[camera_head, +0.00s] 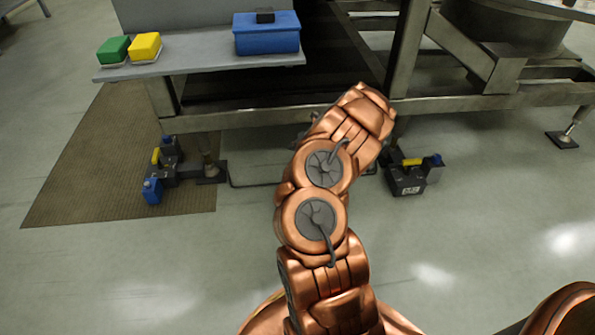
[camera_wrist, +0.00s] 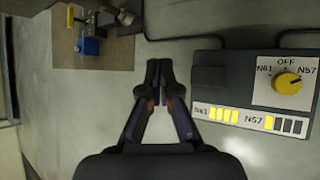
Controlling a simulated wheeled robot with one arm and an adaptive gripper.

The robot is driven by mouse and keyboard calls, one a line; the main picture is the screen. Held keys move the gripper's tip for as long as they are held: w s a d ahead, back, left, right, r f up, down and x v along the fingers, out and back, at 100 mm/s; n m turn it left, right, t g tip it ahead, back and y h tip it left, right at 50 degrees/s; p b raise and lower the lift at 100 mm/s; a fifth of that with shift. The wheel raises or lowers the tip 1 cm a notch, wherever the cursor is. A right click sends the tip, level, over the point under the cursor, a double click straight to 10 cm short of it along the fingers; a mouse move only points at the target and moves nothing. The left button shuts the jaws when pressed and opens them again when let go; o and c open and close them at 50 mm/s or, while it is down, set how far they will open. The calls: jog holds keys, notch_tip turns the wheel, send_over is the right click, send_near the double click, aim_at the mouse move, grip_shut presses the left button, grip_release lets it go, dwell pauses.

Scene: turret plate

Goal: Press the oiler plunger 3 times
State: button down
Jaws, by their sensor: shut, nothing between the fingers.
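Two small dark units with yellow and blue parts stand low by the frame's feet. The left unit (camera_head: 153,191) is by the mat, and its blue part (camera_wrist: 90,46) seems to show at the top left of the wrist view. The right unit (camera_head: 404,182) has a white label. I cannot tell which part is the oiler plunger. My gripper (camera_wrist: 159,70) is shut and empty, pointing up the wrist view over bare floor, apart from the units. In the head view my own arm hides it.
A grey panel (camera_wrist: 215,75) at the right of the wrist view has a yellow knob (camera_wrist: 286,83) and N61 and N57 bars. A shelf (camera_head: 200,66) holds a green block (camera_head: 114,49), a yellow block (camera_head: 145,46) and a blue box (camera_head: 266,38). The front floor is clear.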

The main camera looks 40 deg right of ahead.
jog(key=shift+s+d+f+m+h, duration=0.3)
jog(key=shift+s+d+f+m, duration=0.15)
jog(key=shift+d, duration=0.3)
jog(key=shift+f, duration=0.15)
notch_tip(320, 180, down, 6)
jog(key=b, duration=0.8)
jog(key=shift+f, duration=0.25)
jog(key=shift+f+b, duration=0.3)
jog(key=shift+f, duration=0.75)
jog(key=shift+f+b, duration=0.55)
jog(key=shift+f, duration=1)
dwell(1.2)
jog(key=shift+r, duration=0.1)
jog(key=shift+r+p, duration=1.5)
jog(key=shift+p, duration=0.05)
